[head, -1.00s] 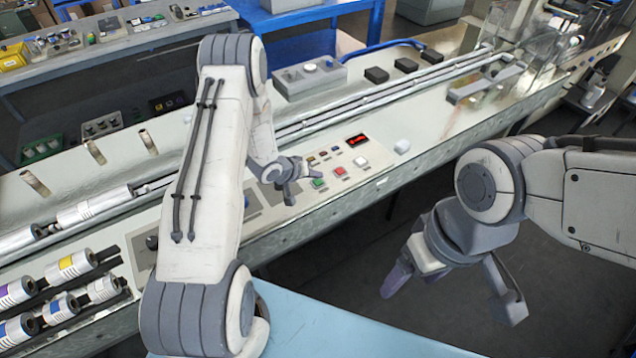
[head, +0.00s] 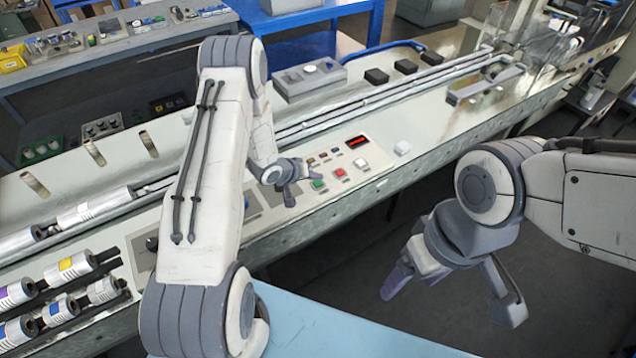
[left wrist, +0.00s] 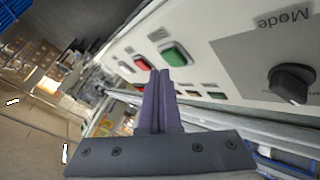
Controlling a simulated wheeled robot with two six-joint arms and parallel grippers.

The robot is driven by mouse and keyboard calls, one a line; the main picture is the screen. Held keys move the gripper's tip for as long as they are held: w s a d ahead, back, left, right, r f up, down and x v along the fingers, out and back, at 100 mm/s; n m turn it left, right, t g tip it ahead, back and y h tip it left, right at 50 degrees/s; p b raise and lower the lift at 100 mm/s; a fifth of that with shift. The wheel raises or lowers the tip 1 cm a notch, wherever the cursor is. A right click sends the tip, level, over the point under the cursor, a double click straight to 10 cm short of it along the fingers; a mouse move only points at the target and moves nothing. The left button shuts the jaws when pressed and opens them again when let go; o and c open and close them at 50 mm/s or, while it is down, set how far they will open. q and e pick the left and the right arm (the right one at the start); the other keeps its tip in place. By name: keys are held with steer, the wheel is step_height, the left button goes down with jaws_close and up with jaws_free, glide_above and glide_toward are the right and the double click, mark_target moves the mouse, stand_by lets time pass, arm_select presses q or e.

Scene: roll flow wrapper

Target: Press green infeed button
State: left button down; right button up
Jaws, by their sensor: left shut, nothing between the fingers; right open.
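The green button (head: 318,184) sits on the control panel of the machine, left of the red button (head: 340,173). In the left wrist view the green button (left wrist: 175,54) and the red button (left wrist: 142,62) lie just beyond the fingertips. My left gripper (head: 290,200) is shut and empty, left of the green button in the head view. In the left wrist view its closed fingers (left wrist: 161,76) point towards the panel, with their tips close below the green button; I cannot tell the exact gap. My right gripper (head: 452,302) is open and empty, off the machine's front edge.
A white button (head: 361,163) and a red display (head: 356,141) are on the same panel. A dark Mode knob (left wrist: 292,80) shows in the left wrist view. Rolls (head: 66,267) lie at the left. A light blue surface (head: 340,325) is in front.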

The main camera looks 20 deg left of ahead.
arm_select(q)
steer(key=shift+f, duration=0.15)
stand_by(0.7)
steer(key=shift+f, duration=0.25)
